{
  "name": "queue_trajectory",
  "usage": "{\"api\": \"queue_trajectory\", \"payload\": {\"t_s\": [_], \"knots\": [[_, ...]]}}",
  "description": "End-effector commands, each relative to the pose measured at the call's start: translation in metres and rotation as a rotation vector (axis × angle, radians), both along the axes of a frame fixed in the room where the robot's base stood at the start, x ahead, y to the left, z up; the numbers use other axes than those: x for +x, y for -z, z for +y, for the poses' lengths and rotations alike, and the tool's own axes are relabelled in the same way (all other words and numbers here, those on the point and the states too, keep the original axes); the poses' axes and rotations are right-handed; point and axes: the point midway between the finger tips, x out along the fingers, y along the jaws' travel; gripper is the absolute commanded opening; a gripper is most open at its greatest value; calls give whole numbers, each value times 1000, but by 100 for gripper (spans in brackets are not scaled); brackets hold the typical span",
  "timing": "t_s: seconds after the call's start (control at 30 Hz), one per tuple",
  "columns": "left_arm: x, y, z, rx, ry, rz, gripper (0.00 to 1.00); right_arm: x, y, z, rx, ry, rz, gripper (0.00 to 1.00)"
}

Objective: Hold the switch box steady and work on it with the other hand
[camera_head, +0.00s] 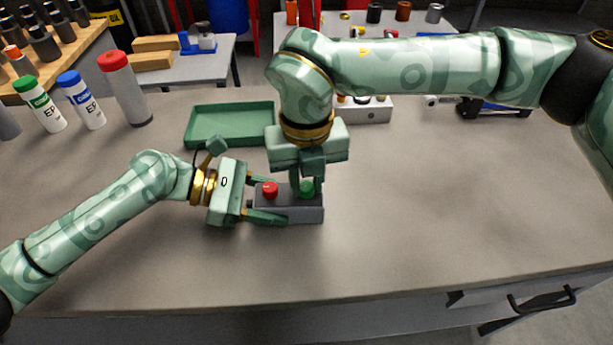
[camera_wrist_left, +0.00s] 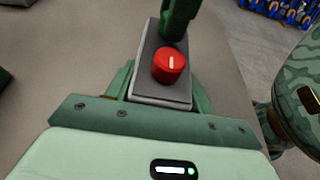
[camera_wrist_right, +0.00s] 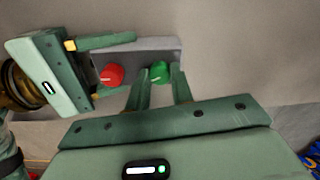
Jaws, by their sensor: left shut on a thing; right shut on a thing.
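The switch box (camera_head: 305,213) is a grey box on the table, with a red knob (camera_head: 270,190) on its left and a green knob (camera_head: 307,188) on its right. My left gripper (camera_head: 268,204) comes from the left and is shut on the box body, one finger along each long side. My right gripper (camera_head: 309,186) points down from above and is shut on the green knob; the right wrist view shows its fingers either side of the green knob (camera_wrist_right: 160,71). The red knob, with a white mark, also shows in the left wrist view (camera_wrist_left: 168,64); there my right fingers hide the green knob.
A green tray (camera_head: 232,127) lies behind the box. Bottles with green (camera_head: 40,105), blue (camera_head: 82,100) and red (camera_head: 125,88) caps stand at the back left. A white box (camera_head: 366,109) is behind my right arm. The table's front and right are clear.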

Motion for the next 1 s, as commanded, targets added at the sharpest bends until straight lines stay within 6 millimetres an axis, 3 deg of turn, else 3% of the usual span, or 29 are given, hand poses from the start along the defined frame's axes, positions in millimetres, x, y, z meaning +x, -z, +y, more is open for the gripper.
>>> {"api": "queue_trajectory", "payload": {"t_s": [1.0], "knots": [[0, 0, 0, 1, 0, 1, 12, 0, -1, 0, 0, -939, -2, 0]]}}
